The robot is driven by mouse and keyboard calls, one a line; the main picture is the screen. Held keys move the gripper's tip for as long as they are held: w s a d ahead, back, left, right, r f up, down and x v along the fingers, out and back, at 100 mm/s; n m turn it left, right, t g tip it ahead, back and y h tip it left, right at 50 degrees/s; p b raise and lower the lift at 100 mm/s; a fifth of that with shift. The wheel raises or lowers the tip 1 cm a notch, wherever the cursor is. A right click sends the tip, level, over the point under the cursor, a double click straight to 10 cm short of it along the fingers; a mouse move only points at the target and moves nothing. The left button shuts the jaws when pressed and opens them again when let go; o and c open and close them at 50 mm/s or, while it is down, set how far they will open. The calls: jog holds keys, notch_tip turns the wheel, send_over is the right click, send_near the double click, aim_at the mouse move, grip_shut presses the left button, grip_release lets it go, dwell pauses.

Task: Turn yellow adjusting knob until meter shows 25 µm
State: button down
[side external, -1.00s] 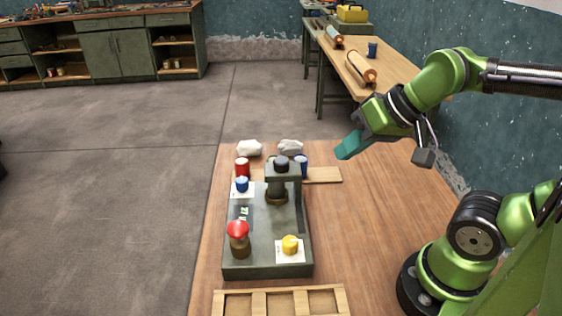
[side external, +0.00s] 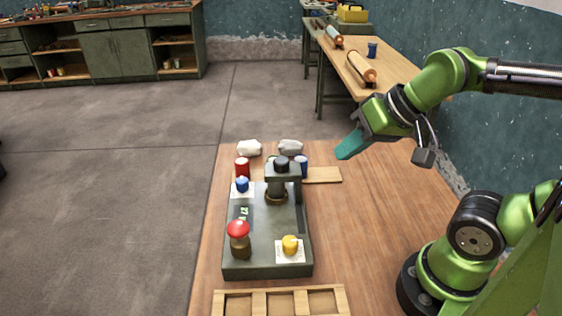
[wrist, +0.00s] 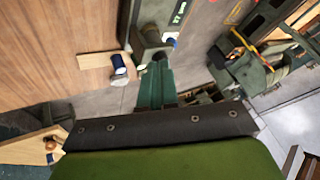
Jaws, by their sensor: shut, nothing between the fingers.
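The yellow knob (side external: 290,245) sits on a white plate at the front right corner of a dark green instrument (side external: 267,262). The meter is a small dark display (side external: 245,214) with green digits on the instrument's left side; they are too small to read for certain. It also shows in the wrist view (wrist: 180,13), partly cut off. My gripper (side external: 347,148) has teal fingers, shut and empty, held in the air behind and to the right of the instrument, well away from the yellow knob. The fingers also show in the wrist view (wrist: 157,88). The yellow knob is not visible there.
A red mushroom-topped knob (side external: 238,230) and a blue knob (side external: 242,185) stand on the instrument's left side. An upright column with a black top (side external: 281,164) rises at its back. Red and blue cans, white cloths and a board lie behind. A compartmented wooden tray (side external: 280,290) is in front.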

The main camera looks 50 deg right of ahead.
aim_at(289, 240)
jog(key=c, duration=1.6)
grip_release()
jog(key=shift+f, duration=0.1)
jog(key=o, duration=0.8)
jog(key=w+a+g, duration=0.1)
jog(key=w+f+n+g, duration=0.1)
jog(key=w, duration=0.1)
jog(key=w+a+f+g, duration=0.1)
jog(key=shift+w+a+f, duration=0.15)
jog(key=shift+w+a, duration=0.15)
jog(key=shift+o, duration=0.2)
jog(key=shift+w+a+n+g+h, duration=1)
jog(key=shift+w+a+n+g, duration=0.5)
jog(key=shift+w+a+g, duration=2.25)
jog(key=shift+g, duration=0.55)
jog(key=x, duration=1.7)
jog(key=shift+s+a, duration=0.2)
jog(key=shift+s, duration=0.2)
jog(key=c, duration=1)
